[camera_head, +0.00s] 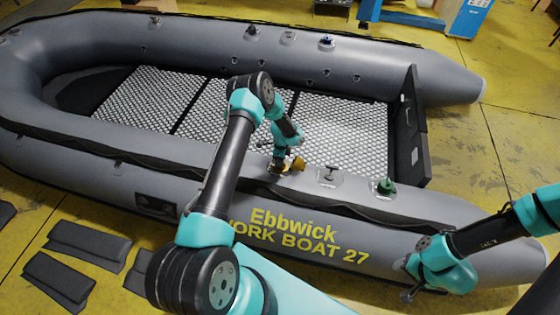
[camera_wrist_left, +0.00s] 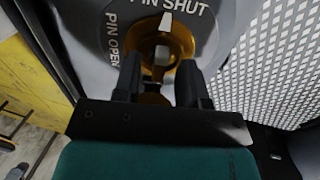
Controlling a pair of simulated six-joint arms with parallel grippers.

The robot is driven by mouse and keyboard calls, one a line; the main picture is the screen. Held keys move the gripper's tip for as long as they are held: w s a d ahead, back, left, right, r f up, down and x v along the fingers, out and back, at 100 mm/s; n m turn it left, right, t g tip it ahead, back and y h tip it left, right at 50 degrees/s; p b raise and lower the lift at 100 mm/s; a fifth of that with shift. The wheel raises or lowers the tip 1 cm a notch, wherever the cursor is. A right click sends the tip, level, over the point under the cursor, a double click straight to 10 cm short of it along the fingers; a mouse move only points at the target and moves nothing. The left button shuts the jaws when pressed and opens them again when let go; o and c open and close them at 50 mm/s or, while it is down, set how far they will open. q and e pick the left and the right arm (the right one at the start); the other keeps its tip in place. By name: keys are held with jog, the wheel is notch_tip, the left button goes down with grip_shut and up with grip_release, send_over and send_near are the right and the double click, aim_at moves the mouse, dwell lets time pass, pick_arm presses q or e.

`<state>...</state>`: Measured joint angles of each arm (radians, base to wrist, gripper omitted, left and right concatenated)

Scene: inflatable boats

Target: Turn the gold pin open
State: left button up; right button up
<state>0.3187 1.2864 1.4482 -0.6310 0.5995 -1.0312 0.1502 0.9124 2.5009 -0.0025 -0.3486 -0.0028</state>
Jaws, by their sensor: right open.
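The gold pin (camera_head: 298,164) sits on the near grey tube of the boat, above the yellow lettering. In the left wrist view the gold pin (camera_wrist_left: 158,42) stands in a grey dial marked PIN SHUT and PIN OPEN. A pale pointer on the dial lies beside the PIN SHUT words. My left gripper (camera_head: 283,164) is at the pin. In the wrist view its two dark fingers (camera_wrist_left: 158,82) stand apart with gold between them; whether they press on it I cannot tell. My right gripper (camera_head: 405,280) is open and empty near the tube's right end, low in the picture.
A green valve cap (camera_head: 386,187) and a grey fitting (camera_head: 329,175) stand on the same tube, right of the pin. The patterned boat floor (camera_head: 340,125) lies behind it. Dark pads (camera_head: 90,243) lie on the yellow floor at lower left.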

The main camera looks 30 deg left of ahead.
pick_arm(q)
jog(key=shift+f, duration=0.3)
grip_shut()
